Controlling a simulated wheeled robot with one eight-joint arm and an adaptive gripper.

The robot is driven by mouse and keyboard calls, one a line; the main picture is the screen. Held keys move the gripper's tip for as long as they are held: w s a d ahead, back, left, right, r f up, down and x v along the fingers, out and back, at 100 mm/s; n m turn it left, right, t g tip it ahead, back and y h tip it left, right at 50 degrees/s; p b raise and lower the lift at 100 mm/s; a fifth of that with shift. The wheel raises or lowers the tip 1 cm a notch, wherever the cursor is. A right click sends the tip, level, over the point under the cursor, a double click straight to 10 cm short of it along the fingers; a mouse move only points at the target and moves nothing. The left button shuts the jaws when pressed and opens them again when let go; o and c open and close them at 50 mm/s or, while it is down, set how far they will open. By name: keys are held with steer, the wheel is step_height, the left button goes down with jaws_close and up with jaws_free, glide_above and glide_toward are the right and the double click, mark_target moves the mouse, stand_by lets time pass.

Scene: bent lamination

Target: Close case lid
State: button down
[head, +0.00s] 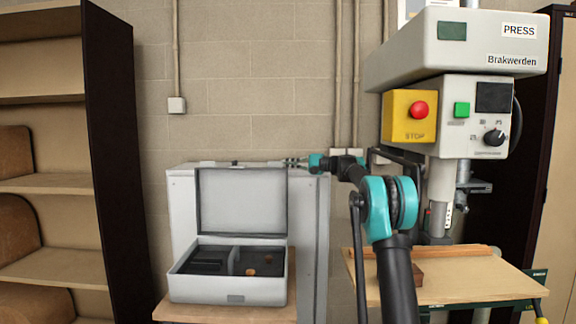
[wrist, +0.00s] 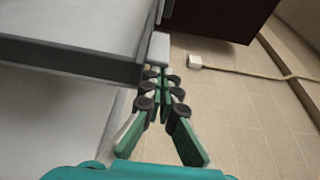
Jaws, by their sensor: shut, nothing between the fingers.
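The grey case (head: 228,289) stands on a wooden surface in the head view, with its lid (head: 242,201) open and roughly upright at the back. My gripper (head: 287,163) is level with the lid's top right corner, its fingers pointing left. In the wrist view my gripper (wrist: 157,72) has its fingertips together, with nothing seen between them. A grey panel with a dark edge (wrist: 75,58), apparently the lid, lies just left of the fingertips. Whether they touch it cannot be told.
The case holds dark compartments and small brown round pieces (head: 250,272). A grey cabinet (head: 308,235) stands behind it. The press (head: 455,60) with its wooden table (head: 470,275) is on the right, and an open shelf unit (head: 60,184) on the left.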

steer(key=s+f+n+y, duration=0.25)
steer(key=s+n, duration=0.45)
steer(key=s, duration=1.2)
steer(key=s+a+f+n+g+y, duration=0.1)
steer(key=s+f+n+g+y, duration=0.1)
steer(key=s+f+n, duration=0.7)
steer(key=shift+s+f+g, duration=0.5)
steer(key=shift+s+f, duration=1.9)
steer(key=shift+f, duration=0.35)
steer(key=shift+r, duration=0.1)
